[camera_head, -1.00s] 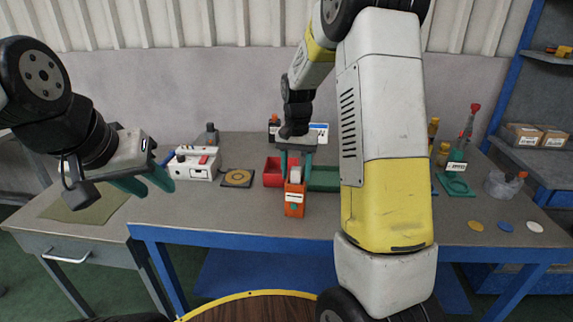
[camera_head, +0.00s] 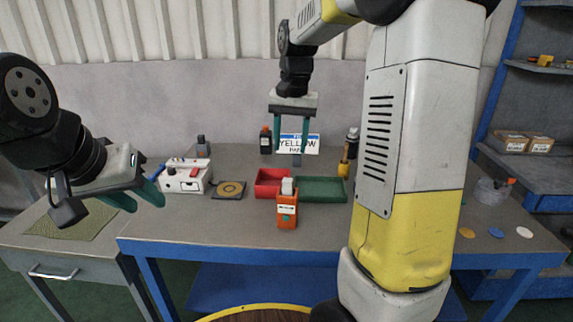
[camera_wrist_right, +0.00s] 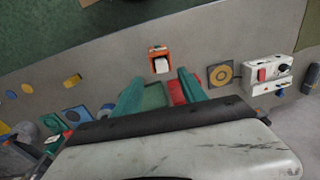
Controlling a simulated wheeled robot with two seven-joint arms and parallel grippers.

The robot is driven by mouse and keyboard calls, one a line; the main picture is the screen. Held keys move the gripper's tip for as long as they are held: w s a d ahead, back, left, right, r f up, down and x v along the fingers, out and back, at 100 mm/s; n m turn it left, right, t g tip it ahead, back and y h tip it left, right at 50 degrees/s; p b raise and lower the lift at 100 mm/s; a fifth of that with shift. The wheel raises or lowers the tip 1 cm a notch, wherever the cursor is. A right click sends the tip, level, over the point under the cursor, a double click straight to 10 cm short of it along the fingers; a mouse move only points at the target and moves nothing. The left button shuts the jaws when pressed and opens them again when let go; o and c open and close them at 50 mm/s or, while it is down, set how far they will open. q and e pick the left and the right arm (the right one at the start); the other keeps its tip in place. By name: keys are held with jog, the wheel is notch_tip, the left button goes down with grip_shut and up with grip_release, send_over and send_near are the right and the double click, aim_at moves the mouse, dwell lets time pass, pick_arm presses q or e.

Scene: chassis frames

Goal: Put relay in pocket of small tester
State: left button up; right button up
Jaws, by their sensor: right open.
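The small orange tester (camera_head: 287,212) stands upright near the middle of the table's front part. A white block, which looks like the relay (camera_head: 288,186), sits upright in its top. How deep it sits I cannot tell. In the right wrist view the orange tester (camera_wrist_right: 153,51) and the white relay (camera_wrist_right: 161,67) show beyond the fingertips. My right gripper (camera_head: 291,150) is open and empty above and behind the tester, apart from the relay; it also shows in the right wrist view (camera_wrist_right: 158,88). My left gripper (camera_head: 141,199) is open and empty over the table's left end.
A red bin (camera_head: 268,190) and a green tray (camera_head: 322,197) lie just behind the tester. A white device with a red part (camera_head: 187,177) and a dark pad with a yellow ring (camera_head: 229,189) stand to the left. A sign (camera_head: 299,143) and bottles stand at the back.

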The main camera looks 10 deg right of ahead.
jog(key=s+a+r+n+t+y, duration=0.1)
jog(key=s+n+t, duration=0.3)
jog(key=s, duration=1.7)
jog(key=shift+s+a+r+t+y, duration=0.15)
jog(key=shift+a+r+t+y, duration=0.15)
jog(key=shift+a+r+t, duration=0.25)
